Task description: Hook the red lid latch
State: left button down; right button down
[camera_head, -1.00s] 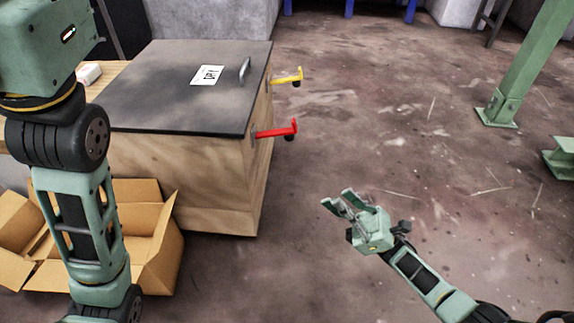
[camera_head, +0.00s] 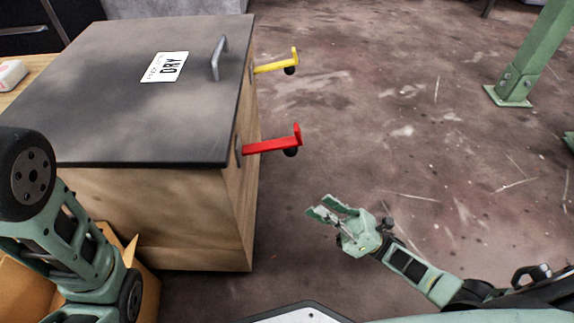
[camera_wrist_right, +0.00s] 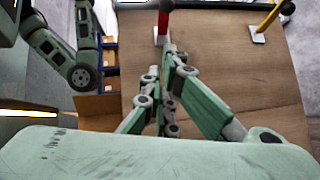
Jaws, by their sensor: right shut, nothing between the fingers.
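The red lid latch (camera_head: 272,145) sticks out to the right from the box's side, just below the lid edge, with an upturned end and a black knob. It also shows at the top of the right wrist view (camera_wrist_right: 163,22), just beyond the fingertips. My right gripper (camera_head: 333,207) is shut and empty, below and to the right of the red latch and apart from it. In the right wrist view its fingers (camera_wrist_right: 168,75) point at the box's wooden side. My left arm is at the left edge of the head view; its gripper is out of sight.
The wooden box (camera_head: 190,215) has a dark lid (camera_head: 120,110), lying closed, with a handle (camera_head: 218,58) and a "DRY" label (camera_head: 164,67). A yellow latch (camera_head: 275,67) sits farther back. A cardboard box (camera_head: 25,295) is at lower left. Floor right of the box is clear up to a green post (camera_head: 530,65).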

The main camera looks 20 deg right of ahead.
jog(key=shift+s, duration=0.1)
jog(key=shift+r, duration=0.1)
jog(key=d+r+b+x, duration=0.1)
jog(key=d+r+x, duration=0.1)
jog(key=x, duration=1)
jog(key=shift+a+r, duration=0.3)
